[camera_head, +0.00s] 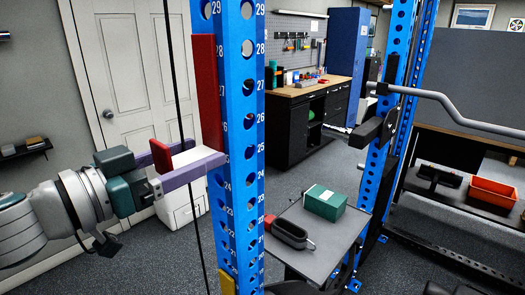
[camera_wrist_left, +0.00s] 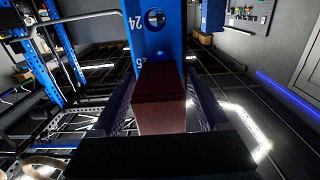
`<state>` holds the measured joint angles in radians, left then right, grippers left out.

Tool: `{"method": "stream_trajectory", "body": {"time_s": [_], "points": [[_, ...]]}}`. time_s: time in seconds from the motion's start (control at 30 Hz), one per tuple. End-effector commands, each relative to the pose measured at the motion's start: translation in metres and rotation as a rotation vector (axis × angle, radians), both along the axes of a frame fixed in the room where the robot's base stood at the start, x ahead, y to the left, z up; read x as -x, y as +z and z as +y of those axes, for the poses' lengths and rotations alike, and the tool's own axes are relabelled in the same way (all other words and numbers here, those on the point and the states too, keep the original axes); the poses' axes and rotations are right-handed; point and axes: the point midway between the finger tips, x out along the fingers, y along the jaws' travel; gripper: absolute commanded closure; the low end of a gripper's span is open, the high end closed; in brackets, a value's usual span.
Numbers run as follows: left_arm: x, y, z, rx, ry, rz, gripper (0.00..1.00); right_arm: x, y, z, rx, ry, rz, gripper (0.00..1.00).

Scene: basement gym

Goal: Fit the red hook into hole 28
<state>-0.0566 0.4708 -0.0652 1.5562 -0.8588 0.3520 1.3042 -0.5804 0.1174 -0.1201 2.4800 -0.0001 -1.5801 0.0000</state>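The red hook (camera_head: 207,90) has a tall red back plate, a whitish shelf and a short red front lip. It stands upright against the left face of the blue numbered post (camera_head: 247,150). The plate's top is about level with number 28, and the plate covers the holes behind it. Hole 28 on the right face (camera_head: 247,48) is visible and empty. Whether a pin enters the post is hidden. My left gripper (camera_head: 182,165) is shut on the hook's lower part; in the left wrist view the hook (camera_wrist_left: 160,95) is between both fingers. My right gripper is not in view.
A grey table (camera_head: 318,240) holds a green box (camera_head: 325,202) and a dark rounded object (camera_head: 289,234). A dark vertical cable (camera_head: 178,80) runs left of the post.

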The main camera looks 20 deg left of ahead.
Motion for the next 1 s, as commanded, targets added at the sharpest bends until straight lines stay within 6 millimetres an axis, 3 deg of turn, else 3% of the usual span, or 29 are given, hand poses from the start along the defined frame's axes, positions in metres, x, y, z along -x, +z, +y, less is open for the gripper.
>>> {"method": "stream_trajectory", "body": {"time_s": [0.1, 0.47, 1.0], "points": [[0.0, -0.001, 0.0, -0.001, 0.0, 0.002, 0.1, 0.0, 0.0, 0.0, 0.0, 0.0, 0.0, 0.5], [0.009, -0.005, 0.004, -0.003, 0.001, 0.008, 0.1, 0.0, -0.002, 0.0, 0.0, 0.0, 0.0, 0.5], [0.085, -0.003, 0.035, -0.002, 0.001, 0.006, 0.1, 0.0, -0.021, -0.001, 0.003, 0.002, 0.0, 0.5]]}}
